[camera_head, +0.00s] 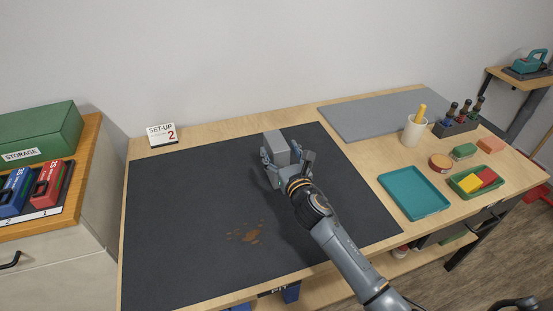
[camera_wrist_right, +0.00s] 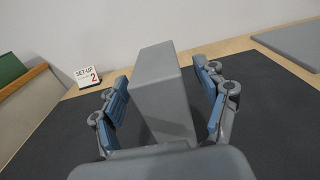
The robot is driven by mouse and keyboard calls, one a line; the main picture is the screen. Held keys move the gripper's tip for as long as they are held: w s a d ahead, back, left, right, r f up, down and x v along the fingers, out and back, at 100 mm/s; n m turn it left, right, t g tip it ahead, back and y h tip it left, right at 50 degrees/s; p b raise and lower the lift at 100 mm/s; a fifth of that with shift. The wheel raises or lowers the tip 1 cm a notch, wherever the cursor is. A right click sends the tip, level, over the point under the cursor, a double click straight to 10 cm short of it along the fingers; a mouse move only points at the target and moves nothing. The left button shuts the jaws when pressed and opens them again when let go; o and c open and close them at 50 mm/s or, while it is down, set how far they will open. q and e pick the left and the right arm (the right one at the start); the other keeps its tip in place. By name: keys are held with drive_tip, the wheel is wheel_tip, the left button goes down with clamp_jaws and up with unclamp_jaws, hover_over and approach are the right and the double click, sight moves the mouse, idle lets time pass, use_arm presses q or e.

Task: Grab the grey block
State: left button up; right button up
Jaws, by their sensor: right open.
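The grey block (camera_head: 276,146) stands on the black mat (camera_head: 190,215), towards the mat's far side. In the right wrist view, the grey block (camera_wrist_right: 162,92) rises between the two blue-padded fingers. My right gripper (camera_head: 285,165) is at the block, coming from the near right. It is open, with a finger on each side of the block; in the right wrist view (camera_wrist_right: 162,108) a gap shows beside each finger. The block's lower near part is hidden behind the gripper's palm. My left gripper is not in view.
A "SET-UP 2" sign (camera_head: 161,134) stands at the back left. A grey board (camera_head: 370,117), teal tray (camera_head: 413,193), cream cup (camera_head: 413,131) and green tray with red and yellow blocks (camera_head: 459,189) are to the right. The mat's left half is clear apart from a brown stain.

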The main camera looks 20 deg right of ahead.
drive_tip(key=shift+w+a, duration=0.1)
drive_tip(key=shift+w, duration=1.4)
clamp_jaws()
